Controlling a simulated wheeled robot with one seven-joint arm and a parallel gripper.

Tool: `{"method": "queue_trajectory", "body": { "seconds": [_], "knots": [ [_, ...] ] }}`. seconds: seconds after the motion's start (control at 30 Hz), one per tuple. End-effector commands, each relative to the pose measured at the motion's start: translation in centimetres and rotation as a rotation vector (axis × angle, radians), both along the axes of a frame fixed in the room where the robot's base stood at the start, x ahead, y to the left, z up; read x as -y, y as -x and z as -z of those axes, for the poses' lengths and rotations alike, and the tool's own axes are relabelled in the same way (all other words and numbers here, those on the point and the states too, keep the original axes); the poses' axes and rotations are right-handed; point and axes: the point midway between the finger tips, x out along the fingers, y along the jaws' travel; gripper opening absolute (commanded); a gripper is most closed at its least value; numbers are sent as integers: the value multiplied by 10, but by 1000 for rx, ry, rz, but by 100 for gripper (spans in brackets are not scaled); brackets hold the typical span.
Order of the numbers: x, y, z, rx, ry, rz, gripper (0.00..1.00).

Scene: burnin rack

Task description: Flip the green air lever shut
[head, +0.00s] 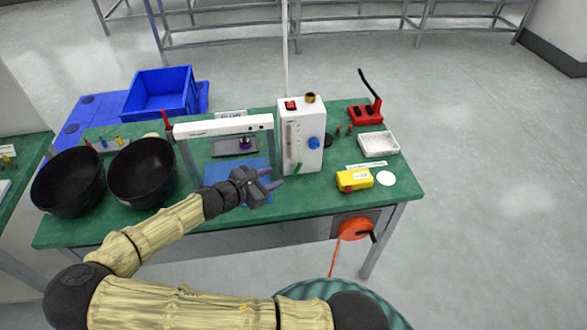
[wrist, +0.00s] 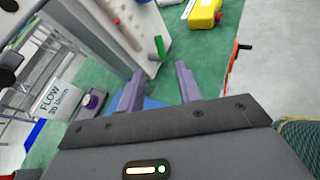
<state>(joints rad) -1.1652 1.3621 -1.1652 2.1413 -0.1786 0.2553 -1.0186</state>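The green air lever (head: 298,168) is low on the front of the white panel box (head: 313,135), near its bottom edge. In the wrist view the green lever (wrist: 160,47) stands out from the white face, just beyond my fingertips. My gripper (head: 272,179) is just left of the lever in the head view, above the bench. In the wrist view my gripper (wrist: 159,72) is open, with its two purple-grey fingers apart and nothing between them. The lever looks apart from both fingers.
A white frame (head: 222,126) stands to the left over a blue mat (head: 222,170). Black bowls (head: 143,172) sit further left. An orange reel (head: 355,229) hangs at the bench's front.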

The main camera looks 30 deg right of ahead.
Motion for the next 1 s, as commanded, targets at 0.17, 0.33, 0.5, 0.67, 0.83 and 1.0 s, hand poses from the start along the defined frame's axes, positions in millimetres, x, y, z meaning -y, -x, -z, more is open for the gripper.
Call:
{"method": "queue_trajectory", "body": {
  "seconds": [0.17, 0.33, 0.5, 0.67, 0.83, 1.0],
  "knots": [
    [30, -10, 11, -1, 2, 4, 35],
    [56, -20, 23, -1, 2, 3, 35],
    [78, -29, 33, 0, 0, 2, 35],
    [89, -33, 38, 0, 0, 0, 35],
    [90, -34, 39, 0, -1, -1, 35],
    [90, -34, 39, 1, -1, -1, 25]
  ]
}}
